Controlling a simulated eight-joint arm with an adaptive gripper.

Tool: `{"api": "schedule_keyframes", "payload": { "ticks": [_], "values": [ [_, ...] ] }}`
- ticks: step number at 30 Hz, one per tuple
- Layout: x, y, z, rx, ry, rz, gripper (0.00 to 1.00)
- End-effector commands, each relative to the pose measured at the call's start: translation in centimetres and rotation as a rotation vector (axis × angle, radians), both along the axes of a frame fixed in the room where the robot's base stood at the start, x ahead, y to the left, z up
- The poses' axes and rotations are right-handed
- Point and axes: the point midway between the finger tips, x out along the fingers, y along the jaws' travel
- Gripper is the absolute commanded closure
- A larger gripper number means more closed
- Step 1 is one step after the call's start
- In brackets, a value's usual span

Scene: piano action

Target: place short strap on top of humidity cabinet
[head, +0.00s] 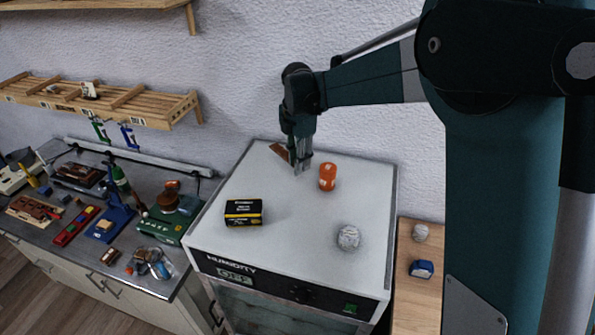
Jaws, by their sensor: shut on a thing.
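The humidity cabinet (290,215) stands in the middle of the head view, with a pale flat top and a dark front band lettered HUMIDITY. My gripper (300,166) points down over the back part of this top. It is shut on a small reddish-brown strip, which looks like the short strap (279,151). The strap sticks out to the left of the fingers, at or just above the cabinet top; I cannot tell whether it touches. The fingers hide part of it.
On the cabinet top are an orange cylinder (328,177) just right of my gripper, a black and yellow box (243,212) and a grey-white ball (348,238). A cluttered workbench (75,230) lies left, a wall behind. The top's middle is clear.

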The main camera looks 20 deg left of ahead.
Motion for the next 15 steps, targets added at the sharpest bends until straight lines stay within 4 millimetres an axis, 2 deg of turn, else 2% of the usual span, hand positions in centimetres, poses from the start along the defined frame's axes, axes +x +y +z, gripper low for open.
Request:
{"api": "schedule_keyframes", "payload": {
  "ticks": [5,15],
  "values": [
    [0.0,0.0,-0.9,0.0,0.0,0.0,0.89],
    [0.0,0.0,-4.0,0.0,0.0,0.0,0.89]
  ]
}}
